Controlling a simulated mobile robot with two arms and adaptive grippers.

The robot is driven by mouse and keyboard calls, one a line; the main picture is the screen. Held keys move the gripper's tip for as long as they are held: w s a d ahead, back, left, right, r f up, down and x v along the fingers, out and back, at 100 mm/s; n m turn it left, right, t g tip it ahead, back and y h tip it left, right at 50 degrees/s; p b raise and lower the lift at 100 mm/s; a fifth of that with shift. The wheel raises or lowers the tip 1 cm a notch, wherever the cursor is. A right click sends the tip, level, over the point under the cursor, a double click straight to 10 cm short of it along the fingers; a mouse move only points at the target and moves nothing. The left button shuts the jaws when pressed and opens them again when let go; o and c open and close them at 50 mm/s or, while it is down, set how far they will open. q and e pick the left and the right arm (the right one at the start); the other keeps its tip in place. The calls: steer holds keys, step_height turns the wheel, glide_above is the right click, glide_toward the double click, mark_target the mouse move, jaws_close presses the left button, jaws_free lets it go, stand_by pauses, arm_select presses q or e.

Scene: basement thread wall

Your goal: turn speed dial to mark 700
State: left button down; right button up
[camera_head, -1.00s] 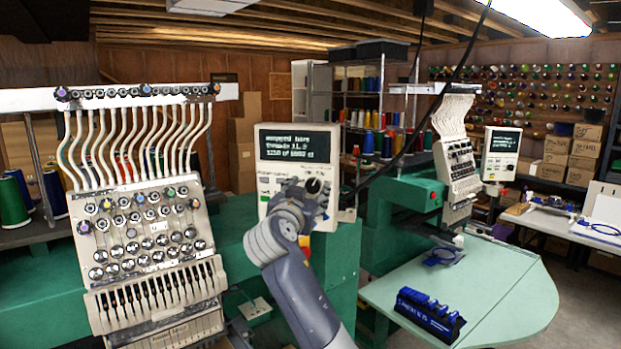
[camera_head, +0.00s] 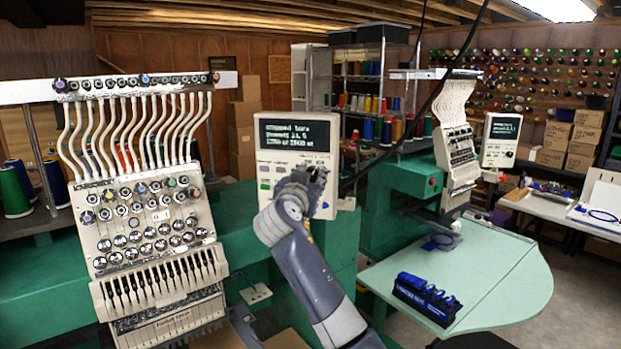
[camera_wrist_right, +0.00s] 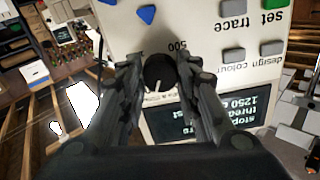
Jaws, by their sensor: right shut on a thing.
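The control panel (camera_head: 262,168) is a cream box with a dark text screen (camera_head: 297,135), mounted on the green machine at the centre of the head view. The speed dial (camera_wrist_right: 159,74) is a round black knob with a white pointer line in the right wrist view. My right gripper (camera_wrist_right: 157,80) is shut on the dial, with one finger on each side. In the head view my right gripper (camera_head: 308,182) covers the dial. My left gripper is not in view.
Blue and grey buttons (camera_wrist_right: 233,28) lie close to the dial on the panel. A multi-needle embroidery head (camera_head: 150,230) stands to the left. A pale green table (camera_head: 480,275) with a blue rack (camera_head: 427,298) is at the right.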

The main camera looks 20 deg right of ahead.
steer(key=shift+n, duration=0.3)
steer(key=shift+f+n+b, duration=0.1)
steer(key=shift+n+b, duration=0.4)
steer(key=shift+b, duration=0.05)
steer(key=shift+n, duration=4.4)
steer(key=o, duration=1.1)
steer(key=shift+a, duration=0.1)
